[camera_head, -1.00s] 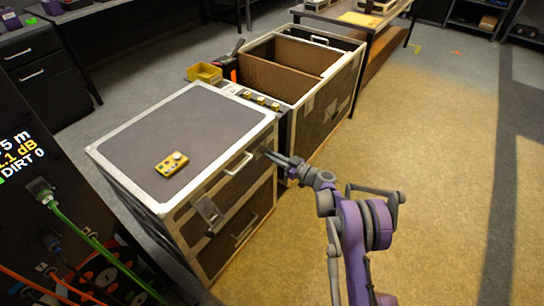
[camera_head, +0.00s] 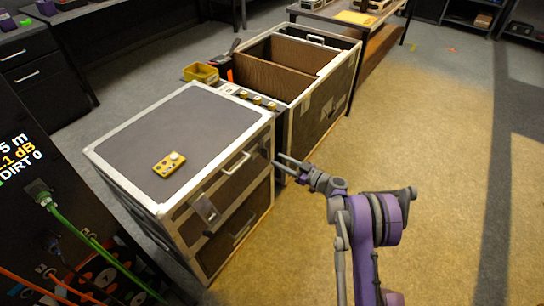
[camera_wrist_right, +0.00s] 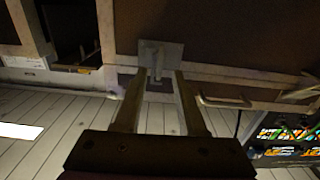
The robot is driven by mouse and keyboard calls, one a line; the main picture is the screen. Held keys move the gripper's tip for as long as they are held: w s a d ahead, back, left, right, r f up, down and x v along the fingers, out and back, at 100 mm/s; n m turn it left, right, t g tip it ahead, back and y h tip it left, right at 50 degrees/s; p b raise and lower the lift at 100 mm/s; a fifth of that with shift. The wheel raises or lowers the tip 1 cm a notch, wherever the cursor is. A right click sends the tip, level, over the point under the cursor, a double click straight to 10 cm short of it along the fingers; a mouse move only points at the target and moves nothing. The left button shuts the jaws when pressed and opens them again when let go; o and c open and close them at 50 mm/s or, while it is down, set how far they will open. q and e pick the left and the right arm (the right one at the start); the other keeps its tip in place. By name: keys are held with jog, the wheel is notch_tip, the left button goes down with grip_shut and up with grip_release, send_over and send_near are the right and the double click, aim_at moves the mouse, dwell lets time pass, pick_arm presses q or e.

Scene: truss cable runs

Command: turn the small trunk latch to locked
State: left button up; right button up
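The small trunk (camera_head: 180,130) is a closed dark case with pale metal edges. Its latch (camera_wrist_right: 160,54) shows in the right wrist view as a grey plate with a short lever pointing down in the picture, toward the space between my fingertips. In the head view the latch is small and dark near the trunk's right corner; its setting cannot be read there. My right gripper (camera_head: 281,164) is open and empty, just right of the trunk's front face and apart from it. It also shows in the wrist view (camera_wrist_right: 158,80). My left gripper is out of view.
A second latch (camera_head: 206,209) and a handle (camera_head: 237,162) are on the same face. A large open trunk (camera_head: 331,100) stands behind. Cables (camera_head: 80,240) hang at left. The floor at right is clear.

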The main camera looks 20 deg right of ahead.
jog(key=v, duration=0.5)
dwell(0.4)
